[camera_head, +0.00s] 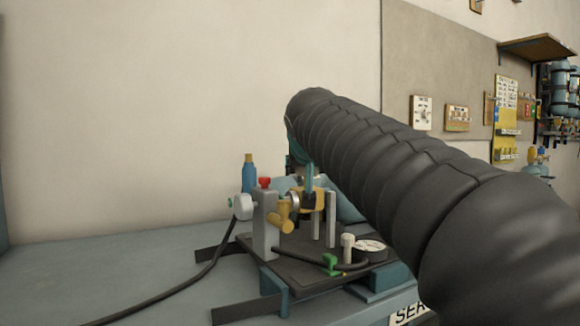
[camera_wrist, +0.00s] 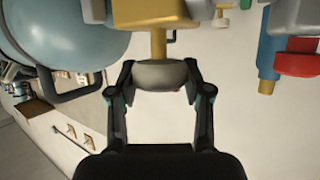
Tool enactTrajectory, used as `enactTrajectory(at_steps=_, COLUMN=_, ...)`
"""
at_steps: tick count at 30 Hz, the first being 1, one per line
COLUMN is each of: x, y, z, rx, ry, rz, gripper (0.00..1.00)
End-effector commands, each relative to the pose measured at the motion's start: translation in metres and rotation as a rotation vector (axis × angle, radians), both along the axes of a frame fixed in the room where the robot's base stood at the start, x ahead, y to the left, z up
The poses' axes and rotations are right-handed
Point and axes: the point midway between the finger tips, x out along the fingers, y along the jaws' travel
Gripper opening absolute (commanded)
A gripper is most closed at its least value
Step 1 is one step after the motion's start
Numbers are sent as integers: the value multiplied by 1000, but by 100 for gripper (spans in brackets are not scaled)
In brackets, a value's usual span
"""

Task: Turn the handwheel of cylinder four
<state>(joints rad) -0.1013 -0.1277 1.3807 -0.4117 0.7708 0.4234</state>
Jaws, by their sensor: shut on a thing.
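A grey, rounded handwheel (camera_wrist: 160,75) sits on the end of a brass valve stem (camera_wrist: 158,42) in the wrist view. My gripper (camera_wrist: 160,86) is shut on this handwheel, one finger on each side. The pale blue cylinder (camera_wrist: 65,35) is at the upper left of the wrist view. In the head view the cylinder (camera_head: 345,205) lies partly hidden behind my dark arm. My gripper (camera_head: 308,190) shows there beside the brass valve, and the handwheel cannot be made out clearly. No number four is readable.
A grey post carries a white knob (camera_head: 243,206) and brass fittings, with a blue bottle (camera_head: 249,178) behind. The bench's left part is mostly clear.

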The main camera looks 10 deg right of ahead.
Motion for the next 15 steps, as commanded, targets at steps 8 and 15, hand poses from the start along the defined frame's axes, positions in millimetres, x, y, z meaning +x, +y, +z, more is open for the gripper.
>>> enactTrajectory(at_steps=8, x=-1, y=0, z=1, rx=0, ry=-2, rz=1, gripper=15)
enactTrajectory(at_steps=15, x=0, y=0, z=1, rx=1, ry=-1, rz=0, gripper=75)
